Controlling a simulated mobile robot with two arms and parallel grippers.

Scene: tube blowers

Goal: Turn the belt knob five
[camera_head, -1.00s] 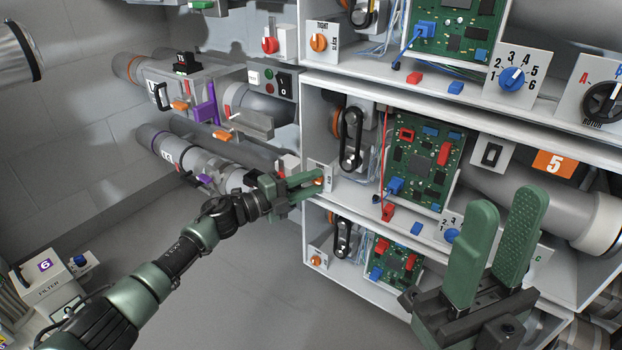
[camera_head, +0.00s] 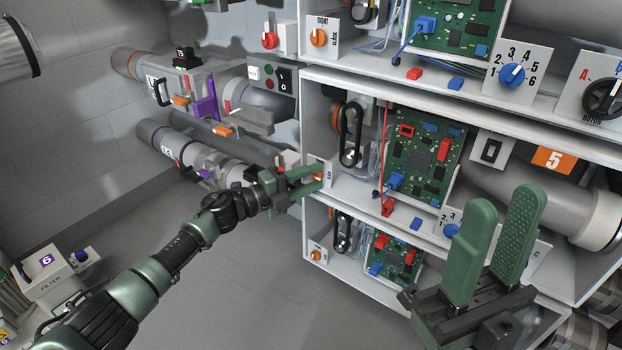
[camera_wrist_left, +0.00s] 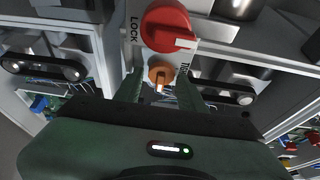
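The belt knob of unit five (camera_head: 319,176) is a small orange knob on a white plate at the left end of the middle shelf. My left gripper (camera_head: 315,180) is at this plate, its two fingers apart, one on each side of the knob. In the left wrist view, the orange knob (camera_wrist_left: 160,76) with a white mark sits between the fingertips, with gaps showing beside it. I see no firm grip. The plate's words are partly hidden by the fingers. My right gripper (camera_head: 504,203) is open and empty at the lower right.
A red knob (camera_wrist_left: 166,25) is close beside the orange one in the left wrist view. A black belt (camera_head: 351,135) and a green circuit board (camera_head: 419,157) are inside the middle shelf. The orange label five (camera_head: 554,160) is at right. Grey floor lies open below my left arm.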

